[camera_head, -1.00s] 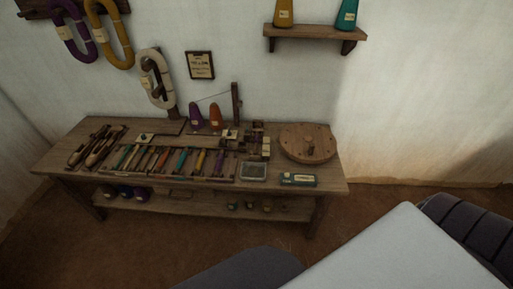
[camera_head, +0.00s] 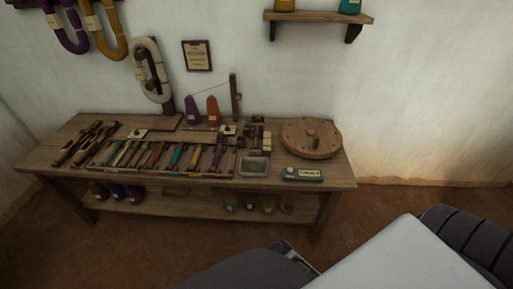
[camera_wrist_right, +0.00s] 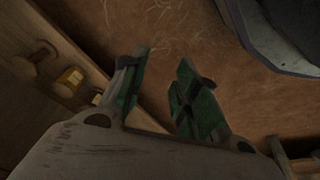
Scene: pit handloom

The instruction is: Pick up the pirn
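Several pirns wound in different colours lie side by side in a wooden rack (camera_head: 165,174) on the bench in the head view. Among them are a teal pirn (camera_head: 176,157) and an orange one (camera_head: 157,156). Which pirn is meant, I cannot tell. My right gripper (camera_wrist_right: 163,62) shows in the right wrist view with its two green-padded fingers apart and nothing between them. It is over the brown floor, with wooden shelf boards at the left, and away from the pirns. My left gripper is not in view.
The wooden bench (camera_head: 334,180) also holds dark wooden shuttles (camera_head: 86,143), a metal tray (camera_head: 254,167), a teal box (camera_head: 303,174) and a round wooden disc (camera_head: 311,138). Purple and orange cones stand behind the rack. A lower shelf (camera_head: 160,203) holds spools.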

